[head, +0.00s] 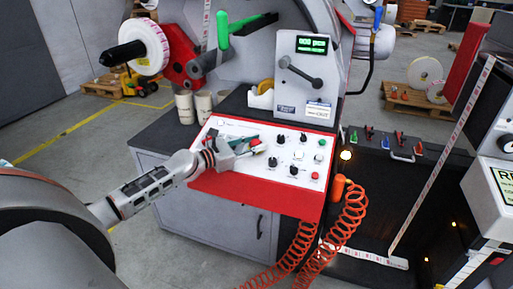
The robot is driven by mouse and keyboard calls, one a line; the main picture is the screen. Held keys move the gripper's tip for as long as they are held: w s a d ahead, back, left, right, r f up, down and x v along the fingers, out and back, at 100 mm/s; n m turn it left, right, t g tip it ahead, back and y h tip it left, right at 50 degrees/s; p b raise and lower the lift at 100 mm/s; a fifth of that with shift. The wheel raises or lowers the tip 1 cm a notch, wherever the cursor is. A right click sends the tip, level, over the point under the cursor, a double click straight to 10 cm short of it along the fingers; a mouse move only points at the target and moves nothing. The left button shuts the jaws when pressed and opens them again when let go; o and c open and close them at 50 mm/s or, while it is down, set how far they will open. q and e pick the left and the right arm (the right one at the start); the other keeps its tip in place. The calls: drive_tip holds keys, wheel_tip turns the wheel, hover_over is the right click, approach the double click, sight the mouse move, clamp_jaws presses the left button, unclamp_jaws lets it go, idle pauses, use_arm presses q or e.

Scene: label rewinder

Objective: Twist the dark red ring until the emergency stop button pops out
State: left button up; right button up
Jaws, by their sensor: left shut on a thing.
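The white control panel (228,128) with a red front tilts toward me in the middle of the head view. My left gripper (252,146) reaches in from the left over the panel's left half. Its fingers are closed around the emergency stop button, of which a small bit of red (255,142) shows between the fingertips. The dark red ring cannot be made out separately, as the fingers cover most of it. Whether the button is in or out cannot be told. My right gripper is not in view.
Several black knobs (272,162), a green button (322,143) and a red button (315,175) sit to the right on the panel. A coiled orange hose (347,207) hangs at its right side. A machine with a green display (312,44) stands behind.

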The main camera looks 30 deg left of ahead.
use_arm(q)
drive_tip(key=shift+f+m+g+h, duration=0.2)
drive_tip(key=shift+m+g+h, duration=0.1)
drive_tip(key=shift+h, duration=0.1)
drive_tip(key=shift+r+b, duration=0.15)
drive_tip(key=shift+b, duration=0.2)
drive_tip(key=o, duration=1.1)
drive_tip(key=v, duration=1.2)
